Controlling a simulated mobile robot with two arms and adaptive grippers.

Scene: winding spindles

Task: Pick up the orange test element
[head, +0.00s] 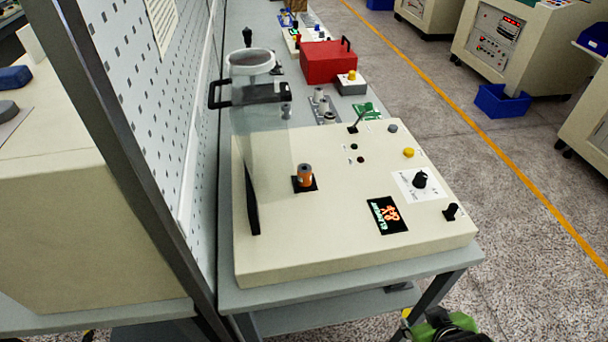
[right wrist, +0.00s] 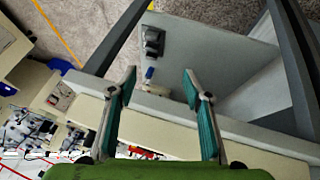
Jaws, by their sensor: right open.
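The orange test element (head: 305,174) is a small upright spool with a grey top. It stands on a black square pad (head: 296,187) on the cream test panel (head: 330,235) in the head view. My right gripper (head: 440,327) shows only in part at the bottom edge of the head view, in front of the bench and well away from the element. In the right wrist view its two teal fingers (right wrist: 160,75) are apart with nothing between them. The element does not show in the right wrist view. My left gripper is not in view.
A clear upright shield (head: 245,150) with a black handle stands left of the element. The panel bears a black knob (head: 420,180), a yellow button (head: 408,153) and a lit display (head: 387,215). A red box (head: 327,61) is farther back. A perforated wall (head: 150,90) bounds the left.

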